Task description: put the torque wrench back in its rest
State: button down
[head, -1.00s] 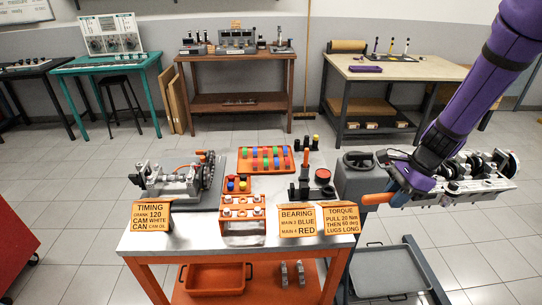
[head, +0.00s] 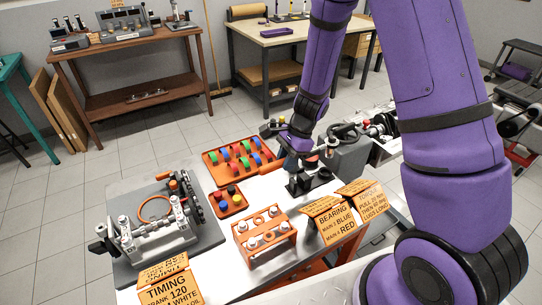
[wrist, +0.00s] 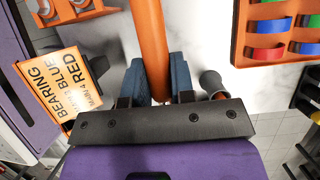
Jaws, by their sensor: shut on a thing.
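The torque wrench shows as an orange handle (head: 271,166), held over the white-topped table at the right end of the orange tray. In the wrist view its handle (wrist: 148,35) runs up between the two blue-grey fingers. My gripper (wrist: 156,75) is shut on it; in the head view my gripper (head: 300,155) is partly hidden by my arm. A black stand (head: 308,184), likely the rest, is on the table just below and right of my gripper. The wrench's far end is hard to make out. I cannot tell whether the wrench touches the stand.
An orange rack (head: 243,238) of bolts and a small tray (head: 219,205) stand left of the stand. Signs line the front edge, including the bearing sign (head: 333,222). A grey engine stand (head: 350,157) is at the right.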

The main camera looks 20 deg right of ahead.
jog(key=shift+f, duration=2.9)
jog(key=shift+a+f, duration=0.1)
jog(key=shift+f, duration=1.5)
jog(key=c, duration=1.2)
grip_release()
jog(key=shift+r, duration=1.55)
jog(key=o, duration=0.6)
jog(key=shift+c, duration=0.2)
